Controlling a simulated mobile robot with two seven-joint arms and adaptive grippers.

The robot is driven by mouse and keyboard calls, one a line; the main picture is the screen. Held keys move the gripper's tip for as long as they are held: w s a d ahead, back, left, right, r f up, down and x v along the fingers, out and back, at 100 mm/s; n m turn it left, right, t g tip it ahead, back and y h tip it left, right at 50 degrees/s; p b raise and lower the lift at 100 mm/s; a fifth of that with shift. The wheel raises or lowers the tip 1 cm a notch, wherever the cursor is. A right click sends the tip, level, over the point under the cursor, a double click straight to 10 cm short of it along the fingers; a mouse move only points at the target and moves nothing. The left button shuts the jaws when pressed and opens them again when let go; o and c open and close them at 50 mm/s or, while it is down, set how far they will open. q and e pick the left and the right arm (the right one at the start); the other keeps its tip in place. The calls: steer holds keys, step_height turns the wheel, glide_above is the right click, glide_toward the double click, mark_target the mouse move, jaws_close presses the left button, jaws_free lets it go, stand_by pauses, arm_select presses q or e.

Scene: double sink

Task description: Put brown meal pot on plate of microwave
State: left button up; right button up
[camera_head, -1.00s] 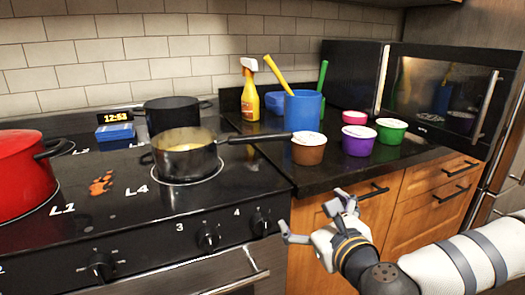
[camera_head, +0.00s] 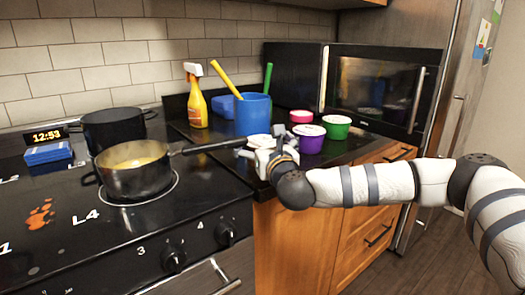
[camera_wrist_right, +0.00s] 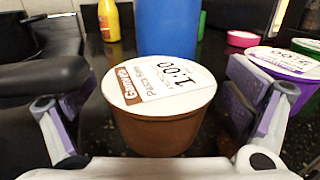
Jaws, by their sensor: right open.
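The brown meal pot (camera_wrist_right: 158,128) stands upright on the dark counter, with a white printed lid. In the head view only its pale lid (camera_head: 259,141) shows past my right gripper (camera_head: 268,158). In the right wrist view my right gripper (camera_wrist_right: 160,125) is open, with one finger on each side of the pot and gaps visible. The microwave (camera_head: 375,88) stands at the back right with its dark glass door closed; a plate shows dimly through the glass. My left gripper is not in view.
A purple pot (camera_head: 310,139), a green pot (camera_head: 336,127) and a pink pot (camera_head: 301,116) stand right of the brown one. A blue container (camera_head: 253,114) with utensils and a yellow spray bottle (camera_head: 197,100) stand behind. A saucepan (camera_head: 135,172) on the stove points its handle towards my gripper.

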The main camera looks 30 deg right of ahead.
steer(key=shift+w, duration=0.15)
steer(key=c, duration=1.5)
steer(key=shift+c, duration=0.3)
steer(key=shift+r, duration=0.1)
